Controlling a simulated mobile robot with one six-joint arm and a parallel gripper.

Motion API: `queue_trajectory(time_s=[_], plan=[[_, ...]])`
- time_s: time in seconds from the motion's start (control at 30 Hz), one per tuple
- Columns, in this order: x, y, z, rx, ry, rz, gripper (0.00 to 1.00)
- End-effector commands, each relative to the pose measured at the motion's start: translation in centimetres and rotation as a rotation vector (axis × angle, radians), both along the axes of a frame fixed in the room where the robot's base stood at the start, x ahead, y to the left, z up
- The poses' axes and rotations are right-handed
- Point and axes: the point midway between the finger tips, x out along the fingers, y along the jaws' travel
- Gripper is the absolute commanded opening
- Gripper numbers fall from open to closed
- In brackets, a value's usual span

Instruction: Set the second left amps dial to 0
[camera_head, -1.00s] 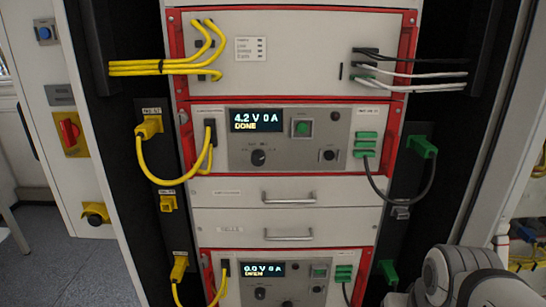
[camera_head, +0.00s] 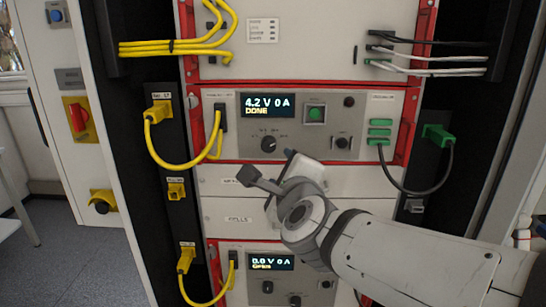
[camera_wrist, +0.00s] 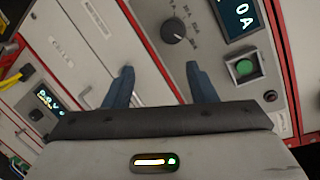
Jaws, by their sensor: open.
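The upper cycler unit has a black dial (camera_head: 268,144) under a display (camera_head: 268,105) reading 4.2 V 0 A, DONE. This dial also shows in the wrist view (camera_wrist: 174,32), with a light pointer mark and a printed scale around it. The lower unit has a similar dial (camera_head: 267,287) under a display (camera_head: 271,262) reading 0.0 V 0 A, OPEN. My gripper (camera_head: 268,165) is open and empty just below the upper dial. In the wrist view my gripper's blue fingers (camera_wrist: 160,68) stand apart, with the dial beyond them and not between them.
A green button (camera_head: 315,113) and a small black knob (camera_head: 342,143) sit right of the upper dial. Yellow cables (camera_head: 180,165) hang left and a dark cable (camera_head: 412,192) right. Drawer fronts (camera_head: 237,211) lie below the upper unit, partly behind my arm.

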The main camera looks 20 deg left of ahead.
Motion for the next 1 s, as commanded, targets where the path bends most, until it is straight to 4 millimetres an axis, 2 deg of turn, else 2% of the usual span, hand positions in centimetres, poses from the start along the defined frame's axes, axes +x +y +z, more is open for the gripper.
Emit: queue_trajectory(time_s=[0.03,0.13,0.2,0.33,0.47,0.8,1.0], plan=[[-0.4,1.5,0.4,0.148,0.017,-0.04,0.51],[-1.0,2.7,1.4,0.414,0.055,-0.137,0.51],[-1.4,3.1,1.7,0.553,0.075,-0.191,0.51],[-2.1,3.3,1.8,0.71,0.101,-0.259,0.51],[-1.7,3.4,1.9,0.762,0.106,-0.283,0.51],[3.4,4.2,2.0,0.763,0.107,-0.287,0.51],[5.1,4.6,1.9,0.762,0.107,-0.284,0.51]])
